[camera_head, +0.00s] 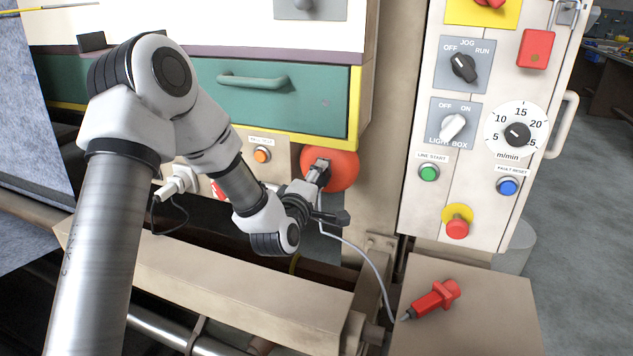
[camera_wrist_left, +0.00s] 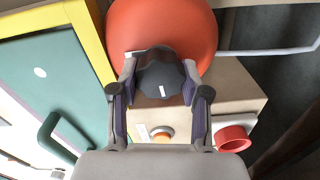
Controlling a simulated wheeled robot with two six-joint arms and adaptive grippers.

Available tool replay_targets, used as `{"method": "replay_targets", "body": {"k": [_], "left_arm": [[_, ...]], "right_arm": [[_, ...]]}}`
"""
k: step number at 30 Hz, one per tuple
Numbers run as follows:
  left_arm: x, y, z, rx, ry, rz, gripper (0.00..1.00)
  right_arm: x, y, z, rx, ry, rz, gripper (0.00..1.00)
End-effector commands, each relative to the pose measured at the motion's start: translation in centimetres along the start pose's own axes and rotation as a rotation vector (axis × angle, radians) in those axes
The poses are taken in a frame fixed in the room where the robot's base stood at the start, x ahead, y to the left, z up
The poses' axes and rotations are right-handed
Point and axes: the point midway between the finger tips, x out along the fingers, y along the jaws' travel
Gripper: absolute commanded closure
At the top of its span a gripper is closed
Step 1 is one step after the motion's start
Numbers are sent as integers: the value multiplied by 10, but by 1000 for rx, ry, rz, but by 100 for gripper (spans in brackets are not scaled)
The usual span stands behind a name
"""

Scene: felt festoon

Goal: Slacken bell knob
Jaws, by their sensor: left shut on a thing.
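The bell is a round orange-red disc (camera_head: 345,172) on the machine's front, below the green drawer. It fills the top of the left wrist view (camera_wrist_left: 190,25). The bell knob (camera_wrist_left: 158,80) is dark and faceted with a short white mark, in front of the bell. My left gripper (camera_head: 317,175) is at the bell. In the wrist view, its two fingers (camera_wrist_left: 158,92) are shut on the knob from both sides. In the head view the knob is mostly hidden by the gripper. My right gripper is not in view.
A green drawer (camera_head: 270,95) with a handle is above the bell. An orange button (camera_head: 262,155) is to its left. A control panel (camera_head: 480,130) with switches and a dial is to the right. A red tool (camera_head: 433,298) lies on a beige box top (camera_head: 480,325).

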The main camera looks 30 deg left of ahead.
Motion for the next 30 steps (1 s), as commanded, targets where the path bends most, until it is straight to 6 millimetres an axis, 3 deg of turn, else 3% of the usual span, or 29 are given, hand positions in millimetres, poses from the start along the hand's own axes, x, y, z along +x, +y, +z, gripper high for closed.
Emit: {"method": "replay_targets", "body": {"k": [11,12,13,14,23,26,30], "left_arm": [[-1,-2,2,-2,-7,-6,89],[-1,-2,2,-1,-7,-6,43],[-1,-2,2,-2,-6,-5,33],[-1,-2,2,-2,-6,-5,29],[-1,0,1,-3,-2,-2,29],[-10,0,1,-4,-3,-2,29],[-38,-1,2,-4,-4,-4,29]], "right_arm": [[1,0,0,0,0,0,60],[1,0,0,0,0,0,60],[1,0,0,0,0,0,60],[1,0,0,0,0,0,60],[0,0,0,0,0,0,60],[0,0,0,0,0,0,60],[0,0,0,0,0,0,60]]}}
